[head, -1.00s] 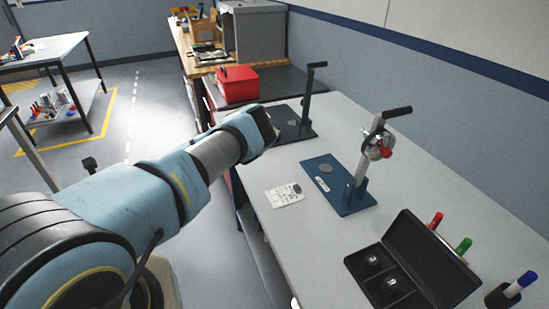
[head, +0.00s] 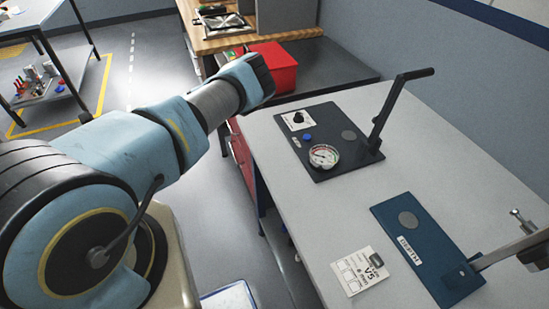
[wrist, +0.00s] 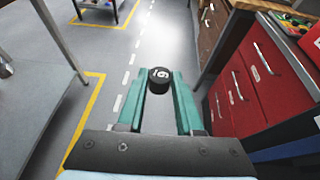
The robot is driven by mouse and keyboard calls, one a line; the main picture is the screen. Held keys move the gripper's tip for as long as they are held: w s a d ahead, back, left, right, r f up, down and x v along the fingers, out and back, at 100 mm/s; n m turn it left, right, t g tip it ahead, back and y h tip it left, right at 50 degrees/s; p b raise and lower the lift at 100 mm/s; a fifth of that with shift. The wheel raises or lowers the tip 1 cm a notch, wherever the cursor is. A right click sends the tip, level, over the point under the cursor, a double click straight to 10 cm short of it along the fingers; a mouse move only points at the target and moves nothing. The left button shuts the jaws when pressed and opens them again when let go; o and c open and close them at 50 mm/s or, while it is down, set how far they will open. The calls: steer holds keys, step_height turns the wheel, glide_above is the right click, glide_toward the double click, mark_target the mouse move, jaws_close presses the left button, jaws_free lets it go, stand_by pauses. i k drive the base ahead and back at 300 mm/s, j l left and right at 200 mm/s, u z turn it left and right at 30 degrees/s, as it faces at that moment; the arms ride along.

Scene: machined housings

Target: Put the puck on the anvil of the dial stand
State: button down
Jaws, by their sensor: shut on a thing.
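My gripper (wrist: 160,84) is shut on a black puck with a white number (wrist: 159,76) and holds it between its green fingertips. In the wrist view the puck is above the floor, beside the red cabinet. In the head view my fingers and the puck are hidden behind the dark end of my wrist, off the table's left edge. The dial stand's blue base (head: 440,272) is at the right, with a label and a grey round anvil (head: 408,219), which is bare. Its column runs off the right edge, and its dial is out of view.
A black base (head: 325,174) with a gauge, a knob, a grey disc and a tall lever (head: 397,103) stands behind the blue base. A printed white card (head: 361,271) lies left of the blue base. A red box (head: 275,68) is at the back.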

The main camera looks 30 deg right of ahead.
mark_target(409, 218)
steer(key=i+u, duration=0.3)
steer(key=i, duration=0.55)
steer(key=z, duration=0.45)
steer(key=i+z, duration=0.15)
steer(key=z, duration=0.3)
steer(key=j+z, duration=0.15)
steer(key=z, duration=0.3)
steer(key=i+z, duration=0.1)
steer(key=z, duration=0.35)
steer(key=j+z, duration=0.15)
steer(key=z, duration=0.35)
steer(key=j+z, duration=0.15)
steer(key=z, duration=0.3)
steer(key=i+u, duration=0.15)
steer(key=k+j, duration=0.05)
